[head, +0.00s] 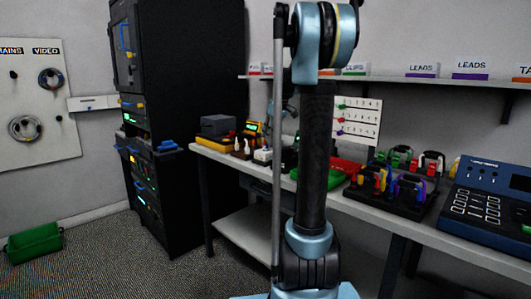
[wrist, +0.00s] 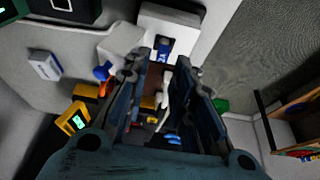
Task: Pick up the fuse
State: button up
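I cannot pick out the fuse with certainty; nothing in either view clearly reads as one. In the wrist view, a small blue piece (wrist: 163,50) sits in a white block (wrist: 177,22) just beyond the fingertips; I cannot tell whether it is the fuse. My gripper (wrist: 162,62) is open, with the fingers apart. A slim white piece (wrist: 165,90) shows in the gap between the fingers, and I cannot tell its distance. In the head view my own arm stands in front of the bench and mostly hides the gripper.
The bench (head: 455,246) carries a yellow meter (head: 252,128), white plug-like pieces (head: 262,155), a rack of coloured leads (head: 385,190) and a blue keypad console (head: 488,195). A black rack cabinet (head: 158,60) stands left. A green bin (head: 34,242) lies on the floor.

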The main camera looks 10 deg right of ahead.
aim_at(266, 149)
jog(key=shift+x, duration=2.75)
jog(key=shift+s, duration=0.2)
jog(key=c, duration=0.5)
